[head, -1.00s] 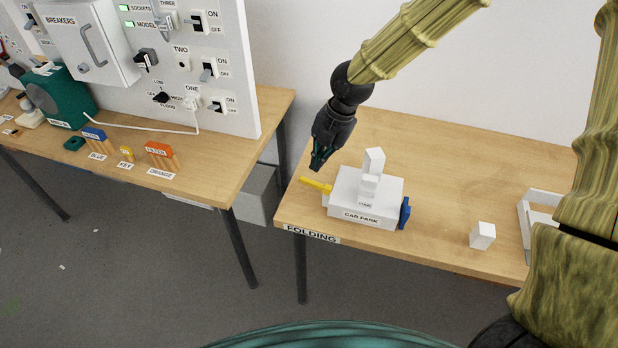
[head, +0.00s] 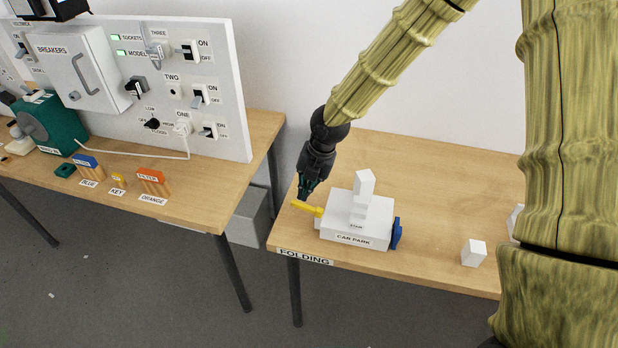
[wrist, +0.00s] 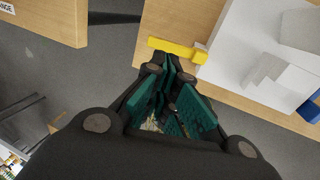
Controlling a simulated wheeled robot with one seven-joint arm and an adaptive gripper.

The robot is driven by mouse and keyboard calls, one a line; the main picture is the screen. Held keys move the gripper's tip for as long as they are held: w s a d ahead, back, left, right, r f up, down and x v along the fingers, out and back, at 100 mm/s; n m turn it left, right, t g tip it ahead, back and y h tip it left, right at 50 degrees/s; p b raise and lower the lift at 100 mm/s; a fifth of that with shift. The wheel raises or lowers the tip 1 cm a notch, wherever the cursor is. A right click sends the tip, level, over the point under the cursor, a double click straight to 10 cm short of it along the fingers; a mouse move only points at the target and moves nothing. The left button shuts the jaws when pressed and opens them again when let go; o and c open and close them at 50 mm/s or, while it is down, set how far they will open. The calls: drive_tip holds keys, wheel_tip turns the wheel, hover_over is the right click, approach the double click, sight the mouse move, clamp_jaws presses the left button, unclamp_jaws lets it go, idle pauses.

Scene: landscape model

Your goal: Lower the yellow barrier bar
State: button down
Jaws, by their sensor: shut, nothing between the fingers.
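The yellow barrier bar (head: 306,208) sticks out from the left side of the white car park model (head: 352,220) on the right-hand table. It looks close to level in the head view. My gripper (head: 304,196) is shut and empty, pointing down just above the bar's outer part. In the wrist view the bar (wrist: 177,50) lies across, just beyond the tips of my gripper (wrist: 170,68). I cannot tell whether the fingertips touch the bar. The bar's inner end meets the left side of the white model (wrist: 245,70).
A blue part (head: 396,233) is on the model's right side, and a small white block (head: 473,252) stands further right. The left table holds the breaker panel (head: 200,90) and small coloured blocks. A gap separates the tables.

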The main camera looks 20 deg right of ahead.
sight(307, 208)
drive_tip(key=p+x, duration=0.1)
drive_tip(key=x, duration=0.5)
drive_tip(key=shift+w+a+f+p, duration=0.1)
drive_tip(key=shift+a+p, duration=0.05)
drive_tip(key=shift+p, duration=0.45)
